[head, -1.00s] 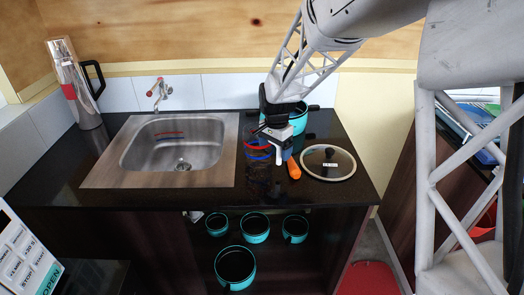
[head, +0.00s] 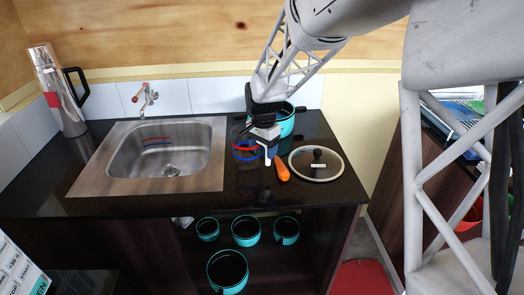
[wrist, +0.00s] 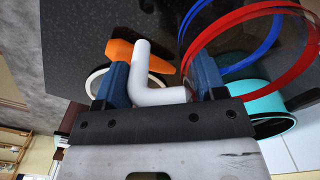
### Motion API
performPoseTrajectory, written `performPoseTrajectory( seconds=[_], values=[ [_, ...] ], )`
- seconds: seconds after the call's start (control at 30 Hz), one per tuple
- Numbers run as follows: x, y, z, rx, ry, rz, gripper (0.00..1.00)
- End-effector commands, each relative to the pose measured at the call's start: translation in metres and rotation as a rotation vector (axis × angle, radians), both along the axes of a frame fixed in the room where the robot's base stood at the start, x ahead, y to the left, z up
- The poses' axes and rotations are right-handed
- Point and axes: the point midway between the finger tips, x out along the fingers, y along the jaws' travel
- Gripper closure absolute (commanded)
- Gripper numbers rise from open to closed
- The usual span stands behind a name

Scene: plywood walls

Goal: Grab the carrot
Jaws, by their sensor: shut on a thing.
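The orange carrot (head: 282,170) lies on the dark counter between my gripper and the glass lid. In the wrist view the carrot (wrist: 121,50) shows just beyond the fingers, partly behind a white bent tube. My gripper (head: 267,152) points down over the counter, just left of the carrot. In the wrist view my gripper (wrist: 162,84) has its two blue fingers apart, with the white bent tube (wrist: 143,75) between them. The fingers are shut on this tube, not on the carrot. The tube (head: 268,160) also hangs below my gripper in the head view.
A glass lid (head: 327,175) lies right of the carrot. Red and blue hoops (head: 246,157) stand left of my gripper, and a teal pot (head: 288,124) behind it. The sink (head: 205,180) is further left. Several teal pots (head: 228,270) sit in the shelf below.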

Motion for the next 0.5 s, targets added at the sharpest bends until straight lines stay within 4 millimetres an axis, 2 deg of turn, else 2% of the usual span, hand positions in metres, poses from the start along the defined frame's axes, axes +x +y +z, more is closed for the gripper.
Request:
performPoseTrajectory(
  seconds=[0.2, 0.5],
  values=[
    [0.000, 0.000, 0.028, 0.001, -0.005, 0.000, 0.74],
    [-0.041, -0.007, 0.030, 0.001, -0.004, 0.000, 0.75]
  ],
)
